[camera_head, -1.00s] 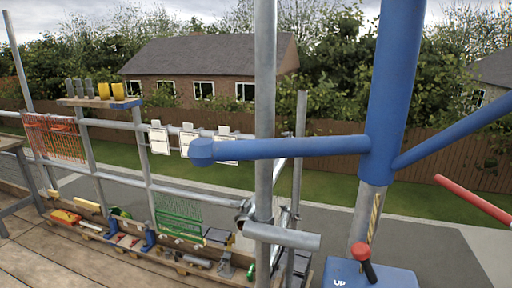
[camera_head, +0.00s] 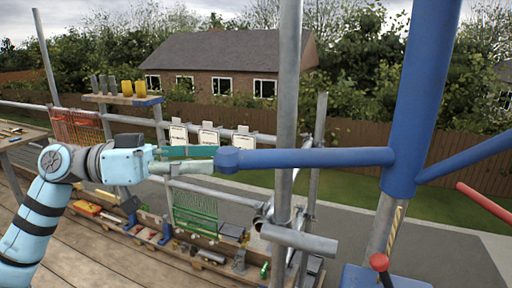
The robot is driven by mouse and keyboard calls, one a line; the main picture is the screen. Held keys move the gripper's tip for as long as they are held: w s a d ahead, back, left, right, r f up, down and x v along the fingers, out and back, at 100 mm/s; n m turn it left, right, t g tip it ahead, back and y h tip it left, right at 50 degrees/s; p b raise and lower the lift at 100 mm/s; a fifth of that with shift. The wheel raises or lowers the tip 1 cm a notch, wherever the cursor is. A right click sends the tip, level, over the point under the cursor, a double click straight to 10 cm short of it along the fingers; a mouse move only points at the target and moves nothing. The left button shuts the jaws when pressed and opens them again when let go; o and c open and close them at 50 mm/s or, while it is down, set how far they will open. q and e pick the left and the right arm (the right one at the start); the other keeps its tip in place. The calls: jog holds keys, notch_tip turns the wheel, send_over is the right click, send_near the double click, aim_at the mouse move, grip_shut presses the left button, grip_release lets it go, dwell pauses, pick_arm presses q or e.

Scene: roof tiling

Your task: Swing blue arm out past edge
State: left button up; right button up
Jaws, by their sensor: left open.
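The blue arm (camera_head: 320,157) is a horizontal tube that runs left from a thick blue post (camera_head: 422,95) and ends in a wider blue cap (camera_head: 228,160). It passes a grey scaffold pole. My left gripper (camera_head: 215,159) comes in from the left at the height of the cap. Its two greenish fingers are apart, one above the other, and their tips are right by the cap's left end. I cannot tell whether they touch it. Nothing shows between the fingers. My right gripper is not in view.
A vertical grey pole (camera_head: 288,95) and a short horizontal tube (camera_head: 300,241) stand near the blue arm. A red bar (camera_head: 485,204) and a red-knobbed lever (camera_head: 380,263) are at the right. A green mesh (camera_head: 196,210) hangs on the guardrail. Tools line the board edge.

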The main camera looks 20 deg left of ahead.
aim_at(258, 161)
pick_arm(q)
jog(key=p+x, duration=0.1)
jog(key=x, duration=0.1)
jog(key=p+x, duration=0.1)
jog(key=x, duration=0.2)
jog(key=p+x, duration=0.1)
jog(key=x, duration=0.2)
jog(key=shift+d+r, duration=0.25)
jog(key=shift+r, duration=0.05)
jog(key=shift+w+d+f, duration=0.2)
jog(key=shift+w+d, duration=0.1)
jog(key=shift+d, duration=0.1)
jog(key=shift+s, duration=0.1)
grip_shut()
